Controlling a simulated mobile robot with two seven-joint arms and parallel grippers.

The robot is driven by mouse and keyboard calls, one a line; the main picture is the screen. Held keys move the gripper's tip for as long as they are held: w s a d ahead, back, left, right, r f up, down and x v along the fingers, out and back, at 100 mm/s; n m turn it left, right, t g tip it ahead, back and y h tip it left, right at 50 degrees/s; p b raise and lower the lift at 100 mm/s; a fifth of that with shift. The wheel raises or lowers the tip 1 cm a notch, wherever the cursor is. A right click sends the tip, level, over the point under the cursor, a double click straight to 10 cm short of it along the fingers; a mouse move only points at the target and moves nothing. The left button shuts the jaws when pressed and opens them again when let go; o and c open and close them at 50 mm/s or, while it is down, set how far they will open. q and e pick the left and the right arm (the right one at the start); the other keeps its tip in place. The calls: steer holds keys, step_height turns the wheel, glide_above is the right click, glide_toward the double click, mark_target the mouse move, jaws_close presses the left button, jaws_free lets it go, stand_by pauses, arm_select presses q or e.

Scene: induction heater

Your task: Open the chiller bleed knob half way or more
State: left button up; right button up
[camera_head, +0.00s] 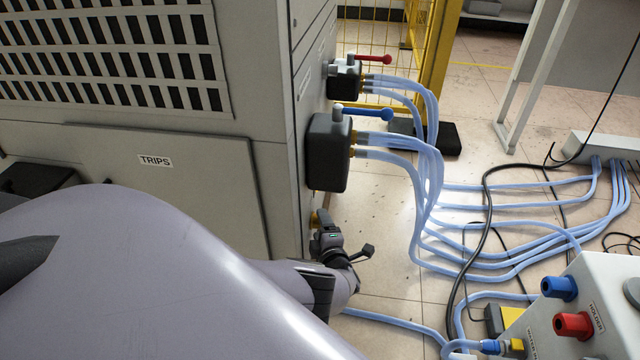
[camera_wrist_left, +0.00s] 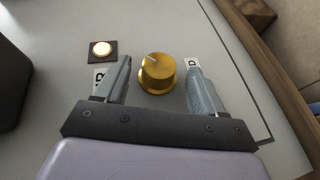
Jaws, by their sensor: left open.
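A round gold knob (camera_wrist_left: 157,74) with a white pointer mark on its top sits on a grey panel in the left wrist view. The mark points toward the upper left. A bit of gold (camera_head: 313,219) shows at the cabinet's side in the head view, mostly hidden by the gripper. My left gripper (camera_wrist_left: 160,70) is open, with one finger on each side of the knob and a gap visible on both sides. In the head view the left gripper (camera_head: 322,222) is close against the cabinet's side, below the dark manifold box. My right gripper is not in view.
A lit round button (camera_wrist_left: 101,49) is left of the knob. Above the gripper, a dark manifold box (camera_head: 328,152) carries a blue lever (camera_head: 373,114) and blue hoses (camera_head: 425,170). A red lever (camera_head: 375,58) is farther back. A holder unit (camera_head: 590,290) stands at right.

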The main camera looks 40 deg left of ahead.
arm_select(q)
steer(key=shift+w+a, duration=0.15)
steer(key=shift+a, duration=0.05)
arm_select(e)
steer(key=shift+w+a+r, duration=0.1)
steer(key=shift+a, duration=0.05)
arm_select(q)
steer(key=c, duration=1.1)
steer(key=shift+o, duration=0.2)
